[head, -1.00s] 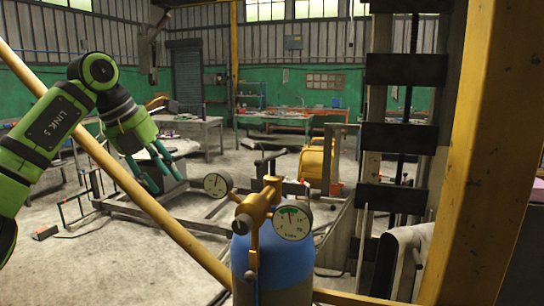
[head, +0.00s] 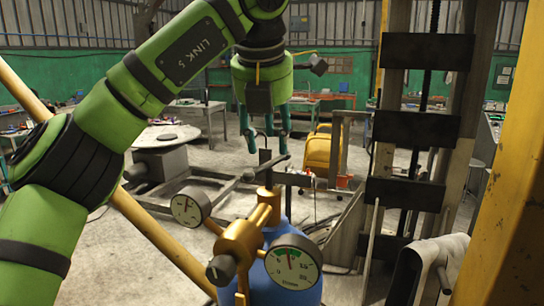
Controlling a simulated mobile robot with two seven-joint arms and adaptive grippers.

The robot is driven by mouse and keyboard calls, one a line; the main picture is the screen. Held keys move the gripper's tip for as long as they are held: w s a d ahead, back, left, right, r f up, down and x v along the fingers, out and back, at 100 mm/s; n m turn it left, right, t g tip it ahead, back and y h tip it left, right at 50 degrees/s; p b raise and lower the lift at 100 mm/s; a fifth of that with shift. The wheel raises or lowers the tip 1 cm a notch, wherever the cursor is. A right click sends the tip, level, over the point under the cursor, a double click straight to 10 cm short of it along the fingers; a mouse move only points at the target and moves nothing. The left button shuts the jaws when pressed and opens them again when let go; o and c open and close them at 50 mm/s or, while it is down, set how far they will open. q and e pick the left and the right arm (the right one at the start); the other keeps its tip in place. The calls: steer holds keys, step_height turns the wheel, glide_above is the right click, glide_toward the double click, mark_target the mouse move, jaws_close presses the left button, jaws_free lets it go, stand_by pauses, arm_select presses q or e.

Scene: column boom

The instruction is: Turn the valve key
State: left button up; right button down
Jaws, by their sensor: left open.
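A dark valve key (head: 247,176) with a long slanting bar sits on top of the brass valve of a blue gas cylinder (head: 308,296). My left gripper (head: 264,143) points down with its teal fingers spread, one on each side above the key. The jaws are open and empty, and I see no clear contact with the key. A brass regulator (head: 240,240) with two round gauges, one at the left (head: 190,207) and one at the right (head: 293,262), stands in front of the valve and hides part of it. My right gripper is not in view.
A yellow diagonal bar (head: 150,232) crosses behind my left arm. A column with dark plates (head: 405,192) and a yellow post (head: 495,190) stand at the right. A low metal frame, a round table (head: 165,137) and a yellow drum (head: 322,152) lie beyond.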

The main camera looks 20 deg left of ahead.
mark_target(269, 163)
arm_select(q)
steer(key=shift+s+d+f, duration=0.25)
steer(key=shift+s+f, duration=0.15)
steer(key=shift+f, duration=0.35)
steer(key=shift+p+x, duration=0.45)
steer(key=shift+x, duration=0.55)
steer(key=shift+w+a+f+p, duration=0.15)
steer(key=shift+w+f+p, duration=0.05)
steer(key=shift+w+f, duration=0.2)
steer(key=shift+w+a+f+p, duration=0.2)
steer(key=shift+w+f, duration=0.15)
steer(key=shift+f, duration=0.2)
steer(key=shift+w+f, duration=0.15)
steer(key=shift+f, duration=0.1)
steer(key=shift+s+d+r, duration=0.1)
steer(key=shift+s, duration=0.1)
steer(key=c, duration=0.7)
jaws_close()
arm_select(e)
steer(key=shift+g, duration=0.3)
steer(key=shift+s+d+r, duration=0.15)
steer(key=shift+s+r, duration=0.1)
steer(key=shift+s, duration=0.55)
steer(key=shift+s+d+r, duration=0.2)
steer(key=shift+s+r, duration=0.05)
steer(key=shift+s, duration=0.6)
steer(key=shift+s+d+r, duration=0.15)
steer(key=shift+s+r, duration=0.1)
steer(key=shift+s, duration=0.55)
